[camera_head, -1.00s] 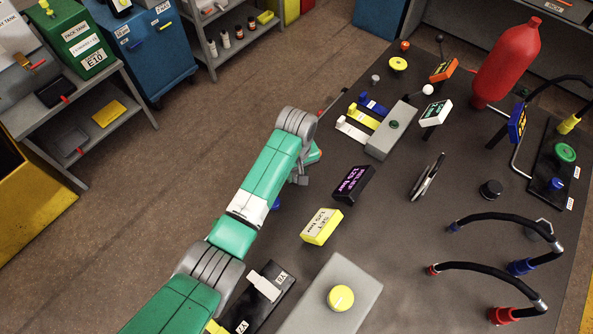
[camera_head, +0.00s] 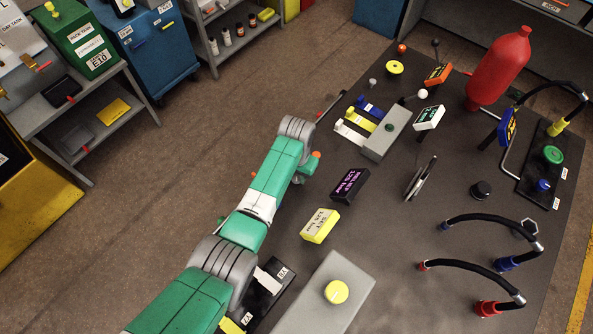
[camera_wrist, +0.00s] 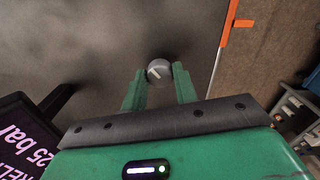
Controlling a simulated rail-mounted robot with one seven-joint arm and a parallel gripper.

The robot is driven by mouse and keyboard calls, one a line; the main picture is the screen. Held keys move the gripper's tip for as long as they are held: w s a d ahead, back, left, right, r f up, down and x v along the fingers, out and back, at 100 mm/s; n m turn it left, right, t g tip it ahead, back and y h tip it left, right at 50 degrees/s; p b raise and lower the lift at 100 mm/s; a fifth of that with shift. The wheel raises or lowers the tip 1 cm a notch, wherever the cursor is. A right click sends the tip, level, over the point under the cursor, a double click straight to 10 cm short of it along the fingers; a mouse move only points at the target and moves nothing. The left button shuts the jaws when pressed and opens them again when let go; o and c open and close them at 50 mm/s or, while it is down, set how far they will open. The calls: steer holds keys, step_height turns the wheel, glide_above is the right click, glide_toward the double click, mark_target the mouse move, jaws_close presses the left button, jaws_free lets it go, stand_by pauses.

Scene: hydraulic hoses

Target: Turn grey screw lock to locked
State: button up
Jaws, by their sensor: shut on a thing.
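The grey screw lock (camera_wrist: 159,71) is a small round grey knob with a pale slanted line on its top, in the wrist view. My gripper (camera_wrist: 160,82) has its two green fingers on either side of the knob and is shut on it. Part of the knob's near side is hidden. In the head view my green arm reaches to the left edge of the dark table. My fingertips and the knob are hidden there.
A black display box (camera_head: 349,185) with purple text stands close to my gripper, also at lower left in the wrist view (camera_wrist: 22,140). A yellow box (camera_head: 319,226) and grey block with yellow knob (camera_head: 337,291) stand nearer. Coloured levers (camera_head: 362,121) lie beyond.

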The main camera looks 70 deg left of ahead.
mark_target(297, 176)
steer(key=m+p, duration=0.1)
steer(key=m, duration=0.2)
steer(key=shift+r+m, duration=0.1)
steer(key=shift+m, duration=2.1)
steer(key=o, duration=1)
step_height(297, 176, up, 8)
steer(key=shift+f+p, duration=0.15)
steer(key=shift+p, duration=0.9)
